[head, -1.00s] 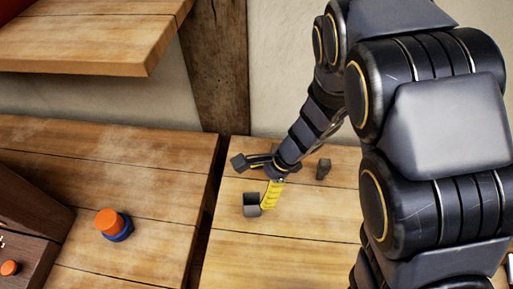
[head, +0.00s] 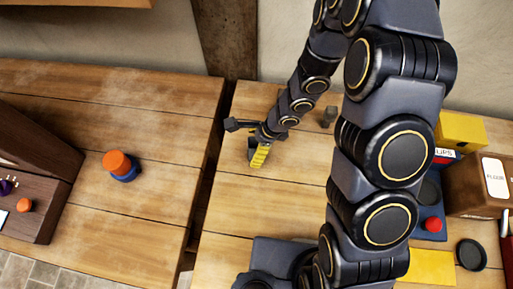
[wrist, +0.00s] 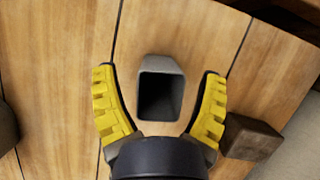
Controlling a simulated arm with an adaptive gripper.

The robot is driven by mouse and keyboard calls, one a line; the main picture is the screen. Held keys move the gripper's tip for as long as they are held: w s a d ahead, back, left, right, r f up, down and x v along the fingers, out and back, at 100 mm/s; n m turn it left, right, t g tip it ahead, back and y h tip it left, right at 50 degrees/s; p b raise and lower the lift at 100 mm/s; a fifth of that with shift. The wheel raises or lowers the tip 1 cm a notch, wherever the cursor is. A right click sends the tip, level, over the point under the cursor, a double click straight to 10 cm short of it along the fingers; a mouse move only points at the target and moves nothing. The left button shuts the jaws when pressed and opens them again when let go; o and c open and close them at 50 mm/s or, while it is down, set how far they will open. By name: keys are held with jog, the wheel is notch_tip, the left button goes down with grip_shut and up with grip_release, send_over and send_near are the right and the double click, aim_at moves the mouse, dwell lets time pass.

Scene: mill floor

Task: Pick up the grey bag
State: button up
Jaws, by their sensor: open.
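The grey bag (wrist: 161,65) is a small, open-topped grey shape with a dark inside. It stands on the wooden table, between the two yellow-padded fingers of my gripper (wrist: 158,78) in the wrist view. Gaps show between the bag and both fingers, so the gripper is open around or above it; the height left between them cannot be told. In the head view the bag (head: 251,150) is mostly hidden behind my gripper (head: 258,148), with only a grey sliver showing.
A dark block (head: 329,116) stands right of my gripper, near the wall. An orange-and-blue round object (head: 119,165) sits on the left table, across a gap. A cardboard box (head: 479,182), yellow box (head: 461,131) and dark lid (head: 471,254) lie at the right.

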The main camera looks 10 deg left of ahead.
jog(key=shift+f, duration=0.3)
jog(key=c, duration=1.2)
jog(key=shift+r, duration=0.1)
